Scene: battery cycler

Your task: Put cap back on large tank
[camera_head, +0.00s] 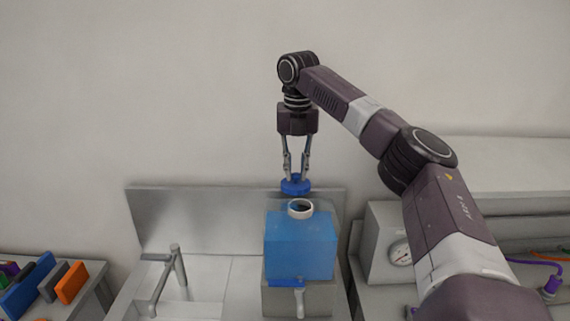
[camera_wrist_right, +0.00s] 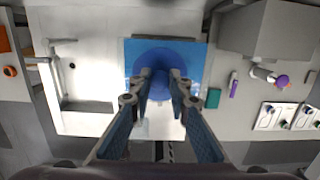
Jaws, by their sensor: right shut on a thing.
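The large tank (camera_head: 300,245) is a translucent blue box on a grey block, with a round white-rimmed opening (camera_head: 300,208) on top. My right gripper (camera_head: 296,179) points down and is shut on the blue cap (camera_head: 296,187). In the head view the cap appears just above and slightly behind the opening; the exact gap is hard to judge. In the right wrist view the cap (camera_wrist_right: 160,65) lies between the fingertips (camera_wrist_right: 161,83), over the blue tank top (camera_wrist_right: 195,52), and hides the opening. My left gripper is not in view.
A sink with a faucet (camera_head: 174,268) is left of the tank, with a metal backsplash (camera_head: 200,225) behind. A grey box with a gauge (camera_head: 399,252) stands to the right. Colored blocks (camera_head: 70,283) sit at far left. A tap handle (camera_head: 299,300) is at the tank's front.

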